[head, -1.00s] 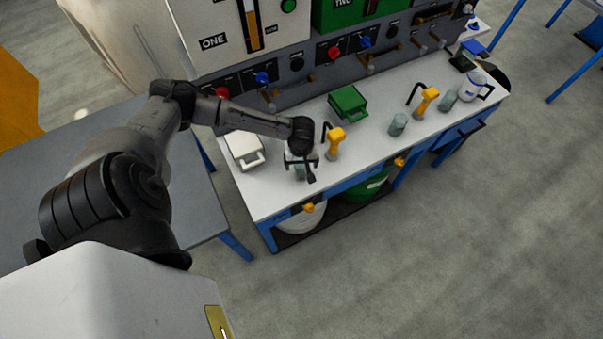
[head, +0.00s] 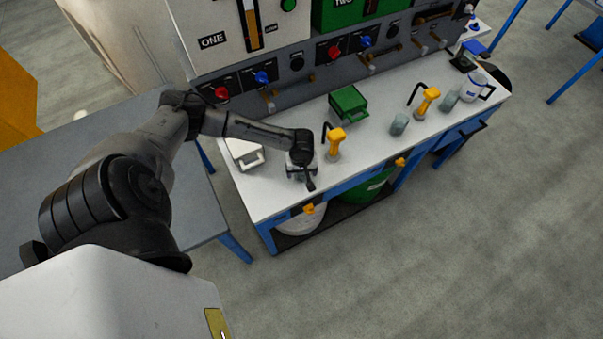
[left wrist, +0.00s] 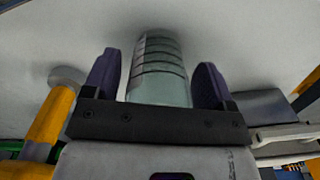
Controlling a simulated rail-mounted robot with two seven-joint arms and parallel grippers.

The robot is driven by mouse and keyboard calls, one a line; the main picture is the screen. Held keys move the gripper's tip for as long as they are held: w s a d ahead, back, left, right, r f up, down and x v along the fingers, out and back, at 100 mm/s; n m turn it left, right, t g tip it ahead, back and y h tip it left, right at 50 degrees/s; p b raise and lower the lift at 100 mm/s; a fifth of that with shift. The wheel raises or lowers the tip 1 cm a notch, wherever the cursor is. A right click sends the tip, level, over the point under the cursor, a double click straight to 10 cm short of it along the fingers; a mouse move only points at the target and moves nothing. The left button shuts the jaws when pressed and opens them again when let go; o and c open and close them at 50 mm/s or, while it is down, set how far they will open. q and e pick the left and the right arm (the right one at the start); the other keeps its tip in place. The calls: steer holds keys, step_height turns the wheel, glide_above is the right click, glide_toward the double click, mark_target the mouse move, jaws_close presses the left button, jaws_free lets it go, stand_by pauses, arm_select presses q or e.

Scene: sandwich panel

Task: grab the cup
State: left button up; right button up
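A clear, ribbed glass cup (left wrist: 158,72) stands between the two purple fingers of my left gripper (left wrist: 159,82) in the left wrist view. The fingers are open, one on each side of the cup, with narrow gaps showing beside it. In the head view my left gripper (head: 307,178) is low over the white worktop, near its front edge, and mostly hides this cup. Two similar greyish cups, a middle cup (head: 399,124) and a far cup (head: 449,101), stand farther right on the worktop. My right gripper is in neither view.
A yellow-handled device (head: 336,140) stands close to the right of my left gripper; it also shows in the left wrist view (left wrist: 50,117). A white box with a handle (head: 244,152) is to the left. A green box (head: 347,103) sits behind. The worktop's front edge is near.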

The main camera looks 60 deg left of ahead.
arm_select(q)
steer(key=c, duration=0.9)
steer(key=shift+o, duration=0.2)
